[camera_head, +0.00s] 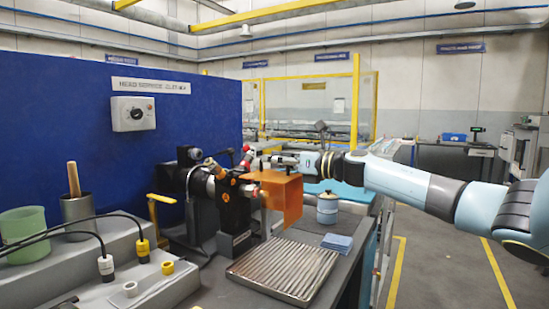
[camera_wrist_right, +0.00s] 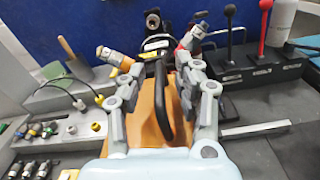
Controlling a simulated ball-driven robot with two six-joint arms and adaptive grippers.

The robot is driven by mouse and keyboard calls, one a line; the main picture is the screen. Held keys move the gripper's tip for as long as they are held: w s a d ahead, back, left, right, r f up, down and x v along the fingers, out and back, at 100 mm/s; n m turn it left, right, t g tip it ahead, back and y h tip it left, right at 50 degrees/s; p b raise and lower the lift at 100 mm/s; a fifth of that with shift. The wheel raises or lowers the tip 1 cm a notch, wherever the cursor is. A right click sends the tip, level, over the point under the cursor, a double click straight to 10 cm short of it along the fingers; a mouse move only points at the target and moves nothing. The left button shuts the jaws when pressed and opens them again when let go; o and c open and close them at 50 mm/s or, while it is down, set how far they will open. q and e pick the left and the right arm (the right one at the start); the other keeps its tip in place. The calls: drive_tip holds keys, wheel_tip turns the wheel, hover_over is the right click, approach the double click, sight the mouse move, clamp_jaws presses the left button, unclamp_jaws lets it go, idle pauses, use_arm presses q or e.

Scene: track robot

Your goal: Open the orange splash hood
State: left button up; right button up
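The orange splash hood (camera_head: 283,197) sits over the front of the dark machine head on the bench in the head view. In the right wrist view its orange panel (camera_wrist_right: 146,118) lies below my right gripper (camera_wrist_right: 161,80), with a black loop handle (camera_wrist_right: 166,100) standing up from it. My right gripper's two fingers are spread apart, one on each side of the handle, with gaps between them and it. In the head view my right gripper (camera_head: 262,163) is at the hood's top edge, partly hiding it. My left gripper is not in view.
A ribbed metal tray (camera_head: 284,270) lies on the bench in front of the hood. A white canister (camera_head: 327,208) and folded blue cloths (camera_head: 337,242) are to its right. A blue panel (camera_head: 60,120) stands behind. A green cup (camera_head: 24,232) and cables are at the left.

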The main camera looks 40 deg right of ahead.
drive_tip(key=shift+w, duration=0.1)
clamp_jaws()
idle(0.5)
